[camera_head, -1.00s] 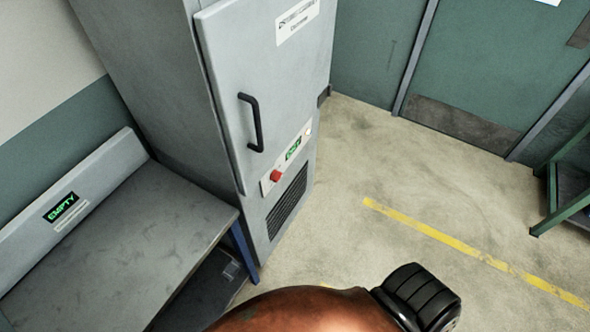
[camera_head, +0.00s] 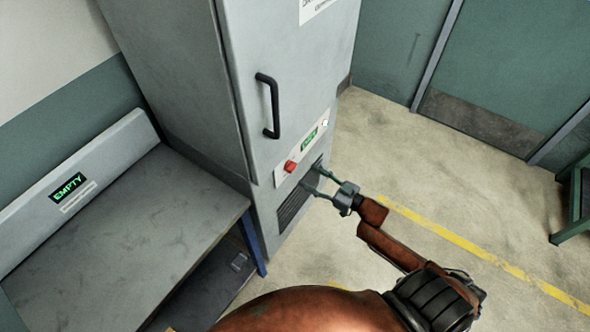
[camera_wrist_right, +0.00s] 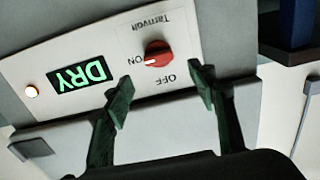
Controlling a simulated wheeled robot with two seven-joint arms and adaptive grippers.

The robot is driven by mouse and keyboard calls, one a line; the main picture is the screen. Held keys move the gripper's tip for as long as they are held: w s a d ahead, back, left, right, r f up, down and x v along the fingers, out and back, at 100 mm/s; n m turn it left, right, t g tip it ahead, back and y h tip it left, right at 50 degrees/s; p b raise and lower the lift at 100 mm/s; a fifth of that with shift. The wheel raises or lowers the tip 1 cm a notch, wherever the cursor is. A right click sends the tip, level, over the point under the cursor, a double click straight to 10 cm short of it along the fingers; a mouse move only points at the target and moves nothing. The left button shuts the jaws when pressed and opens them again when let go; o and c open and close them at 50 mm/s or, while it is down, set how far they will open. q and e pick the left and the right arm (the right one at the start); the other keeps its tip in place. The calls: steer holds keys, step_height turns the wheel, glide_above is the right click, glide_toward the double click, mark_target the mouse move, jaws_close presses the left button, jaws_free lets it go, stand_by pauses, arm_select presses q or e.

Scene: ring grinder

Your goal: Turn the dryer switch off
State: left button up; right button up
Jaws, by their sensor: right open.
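The dryer (camera_head: 290,75) is a tall grey cabinet with a black door handle. Its red switch (camera_head: 290,167) sits on a light panel below the handle. My right gripper (camera_head: 312,178) is open just in front of the cabinet, to the lower right of the switch. In the right wrist view its green fingertips (camera_wrist_right: 160,82) are spread below the switch, with nothing between them. My left gripper is out of view.
A green DRY display (camera_wrist_right: 77,77) and a lit lamp (camera_wrist_right: 31,91) are beside the switch. A vent grille (camera_head: 298,203) is below. A grey bench (camera_head: 120,235) with an EMPTY display (camera_head: 69,187) stands at left. Open floor (camera_head: 400,160) lies to the right.

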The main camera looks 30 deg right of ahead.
mark_target(294, 168)
steer(key=b+x, duration=0.1)
steer(key=x, duration=0.5)
steer(key=shift+w+f, duration=0.1)
steer(key=shift+w, duration=0.05)
steer(key=shift+w+a, duration=0.2)
steer(key=shift+w, duration=0.2)
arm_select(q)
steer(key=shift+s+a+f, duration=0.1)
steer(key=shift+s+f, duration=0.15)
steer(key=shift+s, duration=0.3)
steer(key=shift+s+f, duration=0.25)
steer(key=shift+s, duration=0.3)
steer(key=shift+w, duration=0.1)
arm_select(e)
steer(key=shift+c, duration=0.7)
steer(key=c, duration=1)
